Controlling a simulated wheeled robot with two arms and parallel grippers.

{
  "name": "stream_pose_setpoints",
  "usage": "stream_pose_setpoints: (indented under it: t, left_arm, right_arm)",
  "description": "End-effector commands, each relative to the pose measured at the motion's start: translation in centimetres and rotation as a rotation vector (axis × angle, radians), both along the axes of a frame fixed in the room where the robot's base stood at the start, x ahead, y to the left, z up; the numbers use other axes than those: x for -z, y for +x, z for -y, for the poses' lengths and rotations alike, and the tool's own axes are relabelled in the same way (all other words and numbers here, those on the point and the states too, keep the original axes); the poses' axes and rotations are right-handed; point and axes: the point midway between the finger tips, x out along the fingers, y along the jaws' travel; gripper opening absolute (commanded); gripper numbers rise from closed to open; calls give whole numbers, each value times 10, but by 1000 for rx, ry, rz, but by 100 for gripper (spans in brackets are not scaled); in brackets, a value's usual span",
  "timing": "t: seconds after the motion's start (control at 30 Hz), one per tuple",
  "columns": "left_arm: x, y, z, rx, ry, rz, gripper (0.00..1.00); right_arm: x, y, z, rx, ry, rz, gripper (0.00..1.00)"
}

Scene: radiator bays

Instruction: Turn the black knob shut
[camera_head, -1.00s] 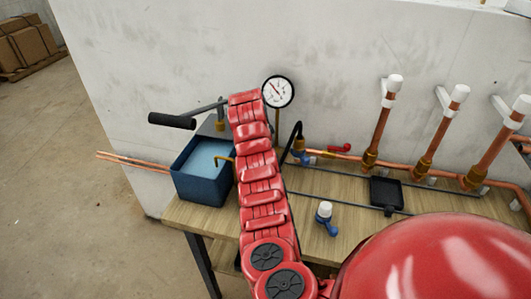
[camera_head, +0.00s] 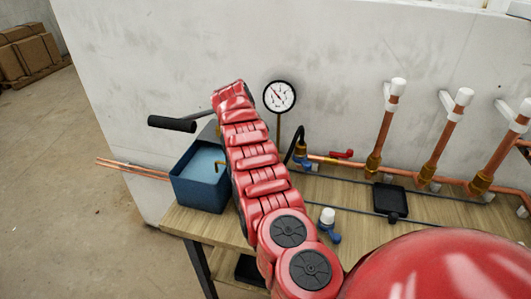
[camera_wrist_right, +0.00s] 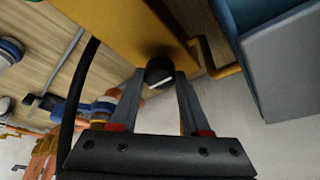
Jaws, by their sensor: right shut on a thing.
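The black knob (camera_wrist_right: 158,71) has a white line on its face, slightly tilted in the right wrist view. It sits against a yellow-orange body (camera_wrist_right: 125,25). My right gripper (camera_wrist_right: 160,84) is shut on it, with one grey finger on each side. In the head view my red arm (camera_head: 255,165) covers the knob and the gripper. My left gripper is in neither view.
A blue tank of water (camera_head: 203,178) stands at the table's left end, with a black-handled lever (camera_head: 172,124) above it. A round gauge (camera_head: 279,97) is right of my arm. Upright copper pipes (camera_head: 383,130) line the wall. A black tray (camera_head: 390,199) lies on the table.

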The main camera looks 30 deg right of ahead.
Motion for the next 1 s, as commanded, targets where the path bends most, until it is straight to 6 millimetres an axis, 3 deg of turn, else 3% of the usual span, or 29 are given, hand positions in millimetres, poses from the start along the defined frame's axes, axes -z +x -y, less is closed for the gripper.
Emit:
stream_pose_setpoints:
  t: [0.5, 0.53, 0.67, 1.0]
  left_arm:
    - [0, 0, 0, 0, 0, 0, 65]
    - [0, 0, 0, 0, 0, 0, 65]
    - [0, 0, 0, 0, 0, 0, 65]
    - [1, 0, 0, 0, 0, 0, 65]
  right_arm:
    - [1, 0, -1, 12, 3, -1, 0]
    - [1, 0, -1, 12, 3, -2, 50]
    - [1, 0, -1, 12, 2, -2, 74]
    - [-1, 0, -1, 11, 2, -1, 77]
